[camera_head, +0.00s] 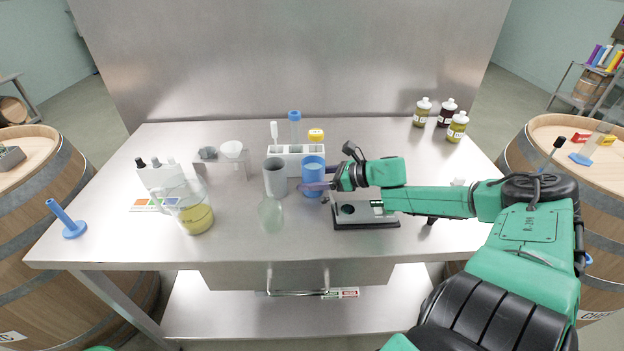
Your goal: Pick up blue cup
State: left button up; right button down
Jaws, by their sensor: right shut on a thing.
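The blue cup (313,177) stands upright at the middle of the steel table (240,245), just right of a grey cup (275,178). My right gripper (316,187) reaches in from the right, with its fingers at the blue cup's right side and front. It is shut on the blue cup. The cup's lower right side is partly hidden by the fingers. I cannot tell whether the cup's base touches the table. My left gripper is not in view.
A scale (365,214) lies under my right forearm. A clear flask (271,214) stands in front of the grey cup. A white rack (290,152) is behind the cups. A pitcher of yellow liquid (196,217) stands at left. Bottles (423,112) stand at back right.

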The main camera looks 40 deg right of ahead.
notch_tip(320, 180, up, 20)
jog(key=p, duration=1.4)
jog(key=shift+f, duration=0.1)
